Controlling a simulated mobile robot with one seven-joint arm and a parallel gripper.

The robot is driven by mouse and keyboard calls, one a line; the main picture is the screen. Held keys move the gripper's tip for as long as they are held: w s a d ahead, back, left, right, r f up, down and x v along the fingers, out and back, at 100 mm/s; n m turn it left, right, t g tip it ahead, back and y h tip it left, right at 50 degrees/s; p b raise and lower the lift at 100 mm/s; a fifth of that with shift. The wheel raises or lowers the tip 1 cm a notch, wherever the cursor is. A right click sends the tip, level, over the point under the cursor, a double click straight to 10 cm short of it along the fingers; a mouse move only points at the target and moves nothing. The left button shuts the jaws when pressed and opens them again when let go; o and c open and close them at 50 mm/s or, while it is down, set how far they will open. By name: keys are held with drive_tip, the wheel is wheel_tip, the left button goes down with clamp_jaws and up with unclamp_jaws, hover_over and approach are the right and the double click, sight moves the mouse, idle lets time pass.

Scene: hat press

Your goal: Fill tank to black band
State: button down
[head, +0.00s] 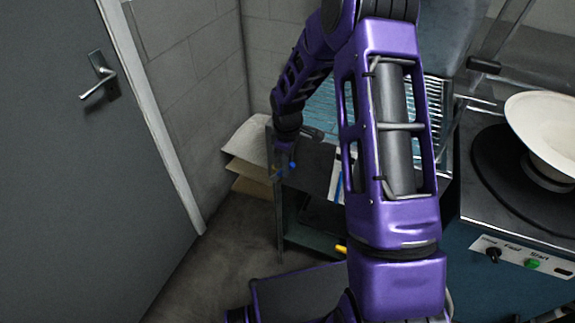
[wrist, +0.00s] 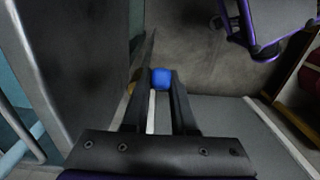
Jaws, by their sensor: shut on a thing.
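My gripper (wrist: 161,82) is shut on a small blue knob-like part (wrist: 161,77), which shows between the fingertips in the wrist view. In the head view the blue part (head: 292,166) is tiny, at the end of my arm, by the left corner of a dark shelf unit. A brass-coloured bit (head: 275,173) shows beside it. What the blue part is attached to is hidden. I cannot make out a tank with a black band or any water level in either view.
A press counter (head: 510,230) with a pale hat (head: 547,125) and control panel (head: 520,257) stands at right. The dark shelf unit (head: 308,165) is behind my arm.

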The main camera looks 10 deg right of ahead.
drive_tip(key=shift+d, duration=0.1)
drive_tip(key=shift+s+d+f+t+y, duration=0.4)
drive_tip(key=shift+f+t+y, duration=0.25)
drive_tip(key=shift+y, duration=0.2)
drive_tip(key=shift+s+d+f+t+y, duration=0.3)
drive_tip(key=shift+d+f+t+y, duration=0.3)
drive_tip(key=shift+y, duration=0.3)
drive_tip(key=shift+s+d+f+t+y, duration=0.4)
drive_tip(key=shift+f+t+y, duration=0.25)
drive_tip(key=shift+y, duration=0.2)
drive_tip(key=shift+b, duration=0.3)
drive_tip(key=c, duration=0.7)
unclamp_jaws()
drive_tip(key=p+v, duration=0.3)
drive_tip(key=v, duration=1.4)
drive_tip(key=shift+s+d+r, duration=0.1)
drive_tip(key=shift+d, duration=0.05)
